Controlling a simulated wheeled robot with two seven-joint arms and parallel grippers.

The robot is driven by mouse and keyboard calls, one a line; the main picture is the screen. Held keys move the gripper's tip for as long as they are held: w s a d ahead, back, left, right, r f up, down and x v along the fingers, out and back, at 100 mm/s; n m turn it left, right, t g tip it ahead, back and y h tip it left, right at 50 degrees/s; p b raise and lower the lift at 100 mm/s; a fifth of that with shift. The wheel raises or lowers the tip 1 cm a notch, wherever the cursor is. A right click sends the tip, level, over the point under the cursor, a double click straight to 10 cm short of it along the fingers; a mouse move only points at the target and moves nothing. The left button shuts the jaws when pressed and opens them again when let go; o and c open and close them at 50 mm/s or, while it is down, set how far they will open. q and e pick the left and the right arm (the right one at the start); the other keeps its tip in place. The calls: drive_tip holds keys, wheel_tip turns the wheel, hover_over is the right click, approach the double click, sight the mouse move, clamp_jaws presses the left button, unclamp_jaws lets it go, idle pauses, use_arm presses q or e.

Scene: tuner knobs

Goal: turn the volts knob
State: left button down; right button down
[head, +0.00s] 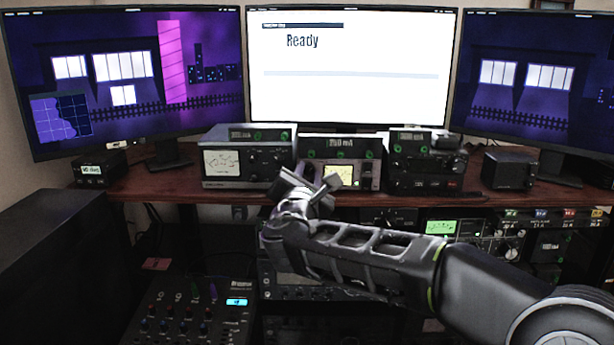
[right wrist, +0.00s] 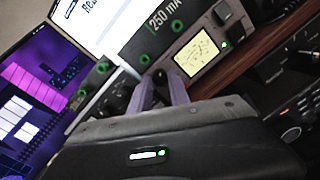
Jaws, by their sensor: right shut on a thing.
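The middle tuner unit (head: 369,178) stands on the wooden shelf. It has a lit yellow meter and a display reading about 250 mA. My right gripper (head: 314,185) reaches the lower left of its front panel and hides part of it. In the right wrist view the two grey fingers (right wrist: 163,89) are shut on a small dark knob (right wrist: 160,75) beside the yellow meter (right wrist: 196,53). I cannot read a label on this knob, and in the head view it is hidden behind the gripper. My left gripper is not in view.
A silver unit (head: 231,164) with a white meter stands close on the left, and a black unit (head: 425,172) close on the right. Monitors stand behind. A mixer (head: 190,318) and racked gear sit below the shelf (head: 150,186).

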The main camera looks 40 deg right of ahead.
drive_tip(key=c, duration=1.2)
unclamp_jaws()
drive_tip(key=shift+c, duration=0.2)
drive_tip(key=b+v, duration=0.1)
drive_tip(key=v, duration=0.6)
drive_tip(key=shift+s+a, duration=0.25)
drive_tip(key=shift+r, duration=0.1)
